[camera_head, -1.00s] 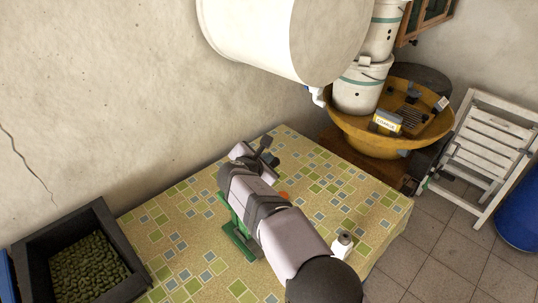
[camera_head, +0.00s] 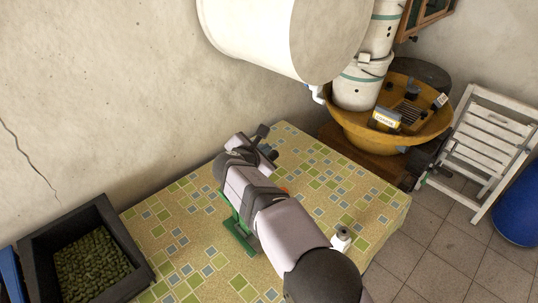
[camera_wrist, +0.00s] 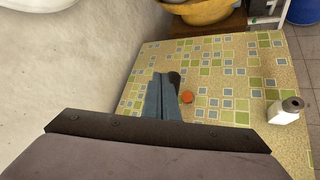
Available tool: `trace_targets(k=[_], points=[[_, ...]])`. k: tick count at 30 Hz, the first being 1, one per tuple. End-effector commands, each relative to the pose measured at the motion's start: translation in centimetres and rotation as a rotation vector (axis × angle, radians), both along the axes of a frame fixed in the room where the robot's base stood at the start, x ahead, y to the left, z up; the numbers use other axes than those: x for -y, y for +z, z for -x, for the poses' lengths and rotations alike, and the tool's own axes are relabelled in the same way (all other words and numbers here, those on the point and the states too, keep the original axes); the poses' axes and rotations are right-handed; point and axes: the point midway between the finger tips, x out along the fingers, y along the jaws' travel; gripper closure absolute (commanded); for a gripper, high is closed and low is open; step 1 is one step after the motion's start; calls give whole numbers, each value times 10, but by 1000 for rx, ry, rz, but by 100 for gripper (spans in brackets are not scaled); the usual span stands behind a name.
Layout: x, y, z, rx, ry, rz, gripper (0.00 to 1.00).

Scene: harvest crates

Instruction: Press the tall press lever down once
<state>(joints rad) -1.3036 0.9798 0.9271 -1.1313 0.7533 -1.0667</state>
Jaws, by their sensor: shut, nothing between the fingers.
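A green metal base (camera_head: 238,238) stands on the tiled-pattern table, partly behind my arm; it is likely the press's foot. The tall lever cannot be made out clearly, as my arm covers that area. My gripper (camera_head: 268,144) is over the table's far left part, above the surface. In the wrist view my gripper's blue-grey fingers (camera_wrist: 163,96) lie together, shut, with a dark rounded end beside them. Whether that end touches or belongs to the lever cannot be told. A small orange round thing (camera_wrist: 187,98) shows right of the fingers.
A white bottle-like object (camera_head: 342,238) stands near the table's right edge. A dark crate of green fruit (camera_head: 113,222) is at lower left. A large white tank (camera_head: 245,38) hangs above. The wall borders the table's left. Clear table (camera_head: 340,185) lies right of my gripper.

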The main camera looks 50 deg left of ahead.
Motion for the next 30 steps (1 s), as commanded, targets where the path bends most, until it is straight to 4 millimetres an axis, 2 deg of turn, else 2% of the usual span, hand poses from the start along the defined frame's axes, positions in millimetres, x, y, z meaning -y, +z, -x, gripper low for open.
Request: trace_targets(k=[5, 19, 30], points=[[0, 7, 1, 1, 0, -2, 100], [-1, 45, 12, 0, 1, -1, 100], [-1, 48, 14, 0, 0, 0, 100]])
